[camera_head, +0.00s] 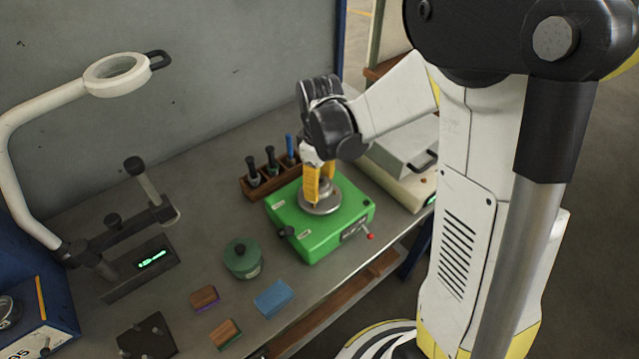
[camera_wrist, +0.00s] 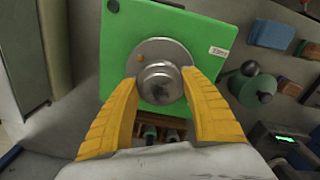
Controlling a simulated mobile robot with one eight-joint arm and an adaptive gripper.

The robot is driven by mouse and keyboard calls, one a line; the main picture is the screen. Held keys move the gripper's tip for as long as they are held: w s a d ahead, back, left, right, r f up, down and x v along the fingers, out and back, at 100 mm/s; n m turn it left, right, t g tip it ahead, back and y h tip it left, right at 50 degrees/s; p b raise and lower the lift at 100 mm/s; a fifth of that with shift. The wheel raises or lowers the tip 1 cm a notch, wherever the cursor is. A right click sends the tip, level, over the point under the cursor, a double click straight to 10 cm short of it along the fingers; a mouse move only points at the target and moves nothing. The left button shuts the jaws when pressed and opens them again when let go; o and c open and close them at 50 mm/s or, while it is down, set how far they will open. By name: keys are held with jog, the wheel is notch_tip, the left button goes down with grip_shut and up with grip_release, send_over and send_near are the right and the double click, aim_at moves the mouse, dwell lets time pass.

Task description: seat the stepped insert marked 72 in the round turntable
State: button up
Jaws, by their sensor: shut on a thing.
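The round turntable (camera_head: 323,207) is a grey metal disc on top of a green box-shaped base (camera_head: 335,232). It also shows in the wrist view (camera_wrist: 150,50), behind the fingers. My gripper (camera_head: 319,191) points down over the turntable, its yellow fingers close above the disc. In the wrist view my gripper (camera_wrist: 162,84) is shut on a shiny round metal piece, the stepped insert (camera_wrist: 161,86), one finger on each side. The insert appears over the disc; I cannot tell whether it touches or sits in it. No 72 marking is readable.
A wooden rack (camera_head: 257,184) with several handled tools stands behind the green base. A green round pot (camera_head: 242,260), a blue block (camera_head: 273,298) and small wooden blocks (camera_head: 205,298) lie in front-left. A grey lidded box (camera_head: 402,150) stands right. A magnifier lamp (camera_head: 117,75) stands left.

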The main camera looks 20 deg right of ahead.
aim_at(320, 182)
jog(key=shift+f+b, duration=0.7)
jog(key=shift+f, duration=0.15)
jog(key=o, duration=1.1)
jog(key=shift+r, duration=0.1)
jog(key=shift+r, duration=0.1)
notch_tip(320, 182, up, 11)
jog(key=p, duration=0.8)
jog(key=shift+s, duration=0.1)
